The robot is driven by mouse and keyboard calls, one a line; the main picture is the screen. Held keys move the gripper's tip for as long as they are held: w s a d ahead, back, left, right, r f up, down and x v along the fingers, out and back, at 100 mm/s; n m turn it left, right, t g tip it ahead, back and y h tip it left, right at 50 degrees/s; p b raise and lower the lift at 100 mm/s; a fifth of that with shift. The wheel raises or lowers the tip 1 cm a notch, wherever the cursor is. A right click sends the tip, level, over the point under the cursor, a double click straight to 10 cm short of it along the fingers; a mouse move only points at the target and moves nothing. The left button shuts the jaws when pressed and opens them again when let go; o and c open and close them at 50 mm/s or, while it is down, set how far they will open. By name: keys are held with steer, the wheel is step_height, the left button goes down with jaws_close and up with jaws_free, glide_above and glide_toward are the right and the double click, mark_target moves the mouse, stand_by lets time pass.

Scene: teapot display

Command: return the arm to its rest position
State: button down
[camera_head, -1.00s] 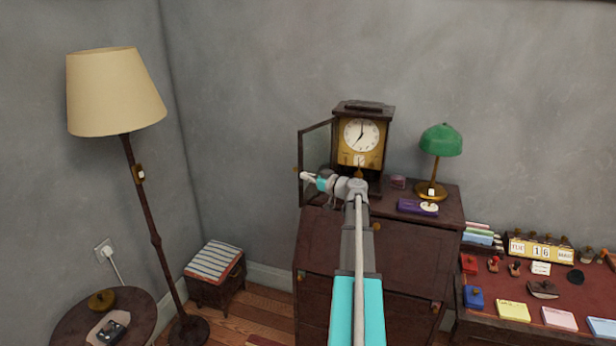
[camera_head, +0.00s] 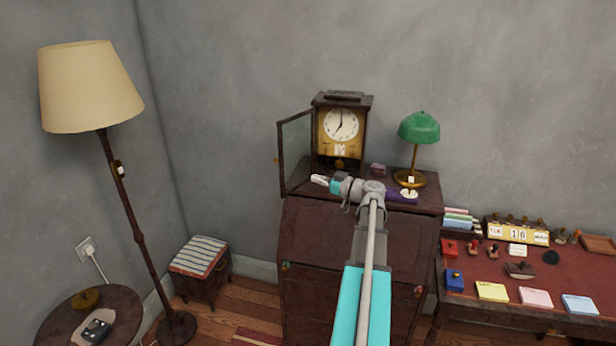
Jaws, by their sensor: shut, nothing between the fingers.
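My arm reaches up from the bottom of the view, and its wrist bends to the left in front of the dark wooden bureau (camera_head: 345,240). My gripper (camera_head: 318,180) is at the left end of the wrist, shut and empty. It is in front of the bureau's top, below the mantel clock (camera_head: 340,125). The clock's glass door (camera_head: 296,152) stands open to the left. My gripper appears apart from the door, though depth is hard to judge. My wrist partly hides the purple box (camera_head: 402,196) on the bureau top.
A green lamp (camera_head: 418,128) stands on the bureau's right side. A red-topped desk (camera_head: 560,270) with blocks and note pads is at right. A floor lamp (camera_head: 92,88), a striped stool (camera_head: 199,255) and a round table (camera_head: 120,303) are at left. The floor between stool and bureau looks clear.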

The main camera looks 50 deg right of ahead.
steer(key=shift+s, duration=0.45)
stand_by(0.4)
steer(key=w+a+f+g+y, duration=0.1)
steer(key=w+a+f+g, duration=0.25)
steer(key=a, duration=0.65)
steer(key=w+a+f+g+y, duration=0.1)
steer(key=w+a+f+g, duration=0.2)
steer(key=a, duration=0.7)
steer(key=w+a+f+g+y, duration=0.15)
steer(key=a+f+g, duration=0.3)
steer(key=a, duration=0.65)
steer(key=s+a+f+g+h, duration=0.2)
steer(key=s+a, duration=0.1)
steer(key=a, duration=0.4)
steer(key=s+a+f+m+g+h, duration=0.1)
steer(key=s+a+f+g+h, duration=0.1)
steer(key=a, duration=0.5)
steer(key=s+a+f+m+g+h, duration=0.1)
steer(key=s+a+f+g+h, duration=0.1)
steer(key=a, duration=0.6)
steer(key=shift+s+f+g+h, duration=0.3)
steer(key=shift+s+f+h, duration=0.45)
steer(key=shift+s, duration=0.3)
